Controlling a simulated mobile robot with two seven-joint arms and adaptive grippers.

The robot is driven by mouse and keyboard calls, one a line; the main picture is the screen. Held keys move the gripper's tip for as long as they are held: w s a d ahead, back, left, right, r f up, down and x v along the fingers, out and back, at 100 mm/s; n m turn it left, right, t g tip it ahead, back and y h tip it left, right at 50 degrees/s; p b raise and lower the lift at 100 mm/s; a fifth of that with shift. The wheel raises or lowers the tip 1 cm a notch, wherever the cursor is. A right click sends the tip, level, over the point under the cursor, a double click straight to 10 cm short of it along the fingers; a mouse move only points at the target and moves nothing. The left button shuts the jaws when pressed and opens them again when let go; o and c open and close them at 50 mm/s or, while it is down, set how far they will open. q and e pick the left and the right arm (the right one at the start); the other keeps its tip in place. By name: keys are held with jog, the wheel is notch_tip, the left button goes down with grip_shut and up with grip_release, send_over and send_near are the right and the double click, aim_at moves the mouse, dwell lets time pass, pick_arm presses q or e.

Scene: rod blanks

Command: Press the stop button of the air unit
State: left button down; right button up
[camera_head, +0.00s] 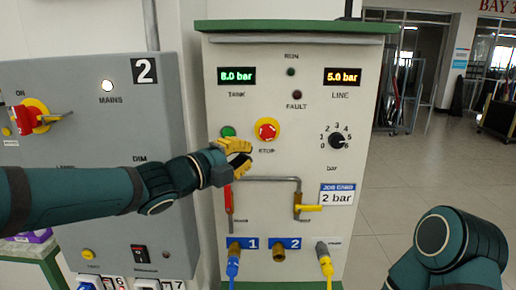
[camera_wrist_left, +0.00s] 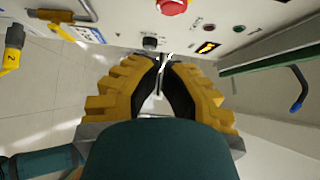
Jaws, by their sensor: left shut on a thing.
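The red stop button (camera_head: 267,130) sits in a yellow surround on the air unit's pale front panel (camera_head: 305,235), above the label STOP. It also shows at the top of the left wrist view (camera_wrist_left: 173,5). My left gripper (camera_head: 246,158) is in front of the panel, below and left of the stop button and apart from it in the picture. Its yellow fingers (camera_wrist_left: 163,68) are closed together on a thin, pale, shiny thing that I cannot identify. My right gripper is out of view.
A grey pipe (camera_head: 265,179) with red and yellow handles runs below the gripper. A black dial (camera_head: 337,141) is right of the stop button. The grey mains cabinet (camera_head: 85,95) stands left. Blue and yellow hoses hang below. Open floor (camera_head: 385,190) lies right.

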pick_arm(q)
jog(key=shift+v, duration=1.5)
jog(key=shift+s, duration=0.1)
notch_tip(320, 180, down, 28)
jog(key=w+a+n+g+y, duration=0.1)
jog(key=n+y, duration=0.2)
jog(key=n, duration=0.4)
jog(key=a+n+g+y, duration=0.1)
jog(key=n+g+y, duration=0.1)
jog(key=n, duration=0.6)
jog(key=s+a+f+n+g+y, duration=0.1)
jog(key=s+f+n+g+y, duration=0.1)
jog(key=s+f+n+g, duration=0.2)
jog(key=s+a+f+n+g+y, duration=0.1)
jog(key=s+f+n+g, duration=0.3)
jog(key=s+f+n, duration=0.5)
jog(key=s+f+y, duration=0.1)
jog(key=s+f, duration=0.7)
jog(key=f, duration=0.5)
jog(key=shift+n, duration=0.4)
jog(key=shift+a, duration=0.15)
